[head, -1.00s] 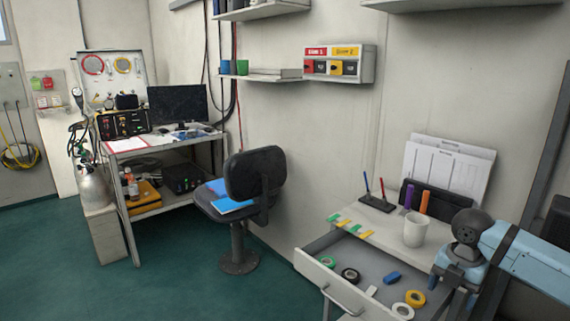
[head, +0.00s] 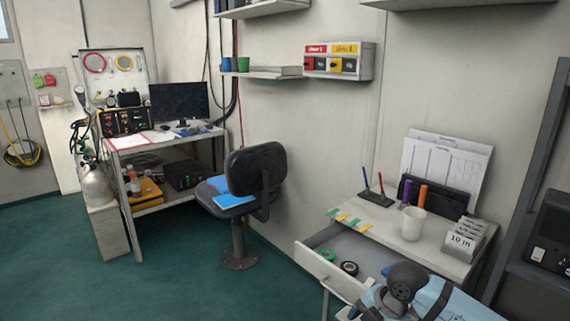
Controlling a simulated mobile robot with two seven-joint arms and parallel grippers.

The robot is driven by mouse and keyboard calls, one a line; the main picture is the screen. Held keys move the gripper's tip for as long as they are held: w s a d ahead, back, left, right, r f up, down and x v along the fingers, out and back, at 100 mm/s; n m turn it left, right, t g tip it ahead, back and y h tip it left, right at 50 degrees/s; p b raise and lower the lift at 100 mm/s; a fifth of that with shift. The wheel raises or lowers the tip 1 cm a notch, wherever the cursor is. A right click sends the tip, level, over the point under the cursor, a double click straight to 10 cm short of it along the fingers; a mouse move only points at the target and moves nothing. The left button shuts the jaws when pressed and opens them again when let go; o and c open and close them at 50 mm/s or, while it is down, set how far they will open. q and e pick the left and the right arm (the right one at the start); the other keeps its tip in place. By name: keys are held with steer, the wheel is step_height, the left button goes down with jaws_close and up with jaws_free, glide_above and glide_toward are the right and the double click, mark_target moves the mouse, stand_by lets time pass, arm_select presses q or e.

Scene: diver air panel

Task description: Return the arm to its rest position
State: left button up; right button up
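My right arm (head: 455,305), light blue with a dark grey wrist joint (head: 405,282), comes in at the bottom right. It hangs in front of the open drawer (head: 322,268) of the small desk (head: 385,225). Part of my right gripper (head: 368,306) shows low at the frame's bottom edge; its fingertips are not clear, so I cannot tell whether it is open or holds something. In the drawer I see a green tape roll (head: 327,255), a black tape roll (head: 349,268) and part of a blue item (head: 386,270); my arm hides the rest. My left gripper is out of view.
On the desk stand a white mug (head: 413,224), a dark organiser with orange (head: 422,196) and purple markers, a pen stand (head: 376,198) and a flip calendar (head: 462,240). A black chair (head: 254,175) stands left of it. Green floor (head: 190,285) is clear at left.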

steer(key=s+d+f+m+t+y, duration=0.1)
steer(key=s+d+f+m+t, duration=0.35)
steer(key=s+f+m, duration=0.75)
steer(key=s+d+f+m+t+h, duration=0.1)
steer(key=s+d+f+m+t, duration=0.15)
steer(key=s, duration=0.35)
steer(key=s+d+f+m+t, duration=0.1)
steer(key=s+d+m, duration=0.1)
steer(key=s+d, duration=0.35)
steer(key=a+r+m+t, duration=0.2)
steer(key=a+m, duration=0.3)
steer(key=a, duration=0.8)
arm_select(q)
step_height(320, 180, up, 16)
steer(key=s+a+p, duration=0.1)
steer(key=p, duration=2.2)
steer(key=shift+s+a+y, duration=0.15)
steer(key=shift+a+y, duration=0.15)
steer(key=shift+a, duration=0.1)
arm_select(e)
step_height(320, 180, up, 17)
steer(key=s+d, duration=0.1)
steer(key=d, duration=0.1)
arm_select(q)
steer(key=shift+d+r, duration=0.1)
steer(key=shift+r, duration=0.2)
